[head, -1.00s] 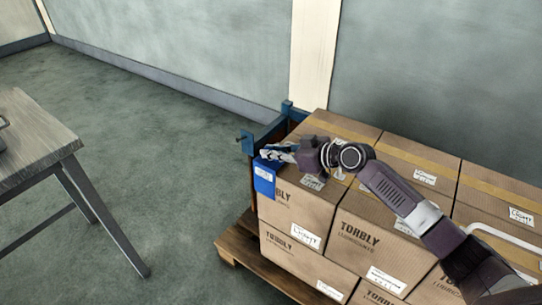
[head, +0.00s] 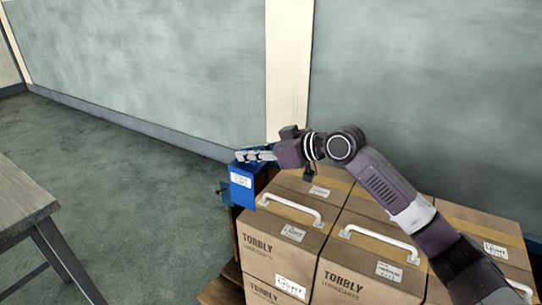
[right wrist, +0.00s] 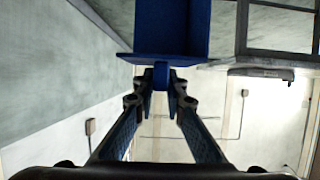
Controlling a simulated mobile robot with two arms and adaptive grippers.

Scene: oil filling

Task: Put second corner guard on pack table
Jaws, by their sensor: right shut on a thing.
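A blue corner guard (head: 243,184) with a white label is at the left end of my right gripper (head: 262,154) in the head view. The right gripper is shut on it, above the left end of the stacked boxes. In the right wrist view the blue guard (right wrist: 172,28) sticks out beyond the fingertips of the right gripper (right wrist: 161,82). A grey table (head: 24,200) stands at the left edge of the head view, apart from the guard; I cannot tell whether it is the pack table. My left gripper is not in view.
Cardboard boxes (head: 345,271) marked TORBLY, some with white handles (head: 290,208), stand on a wooden pallet (head: 222,290) under my right arm. Floor between table and pallet is clear.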

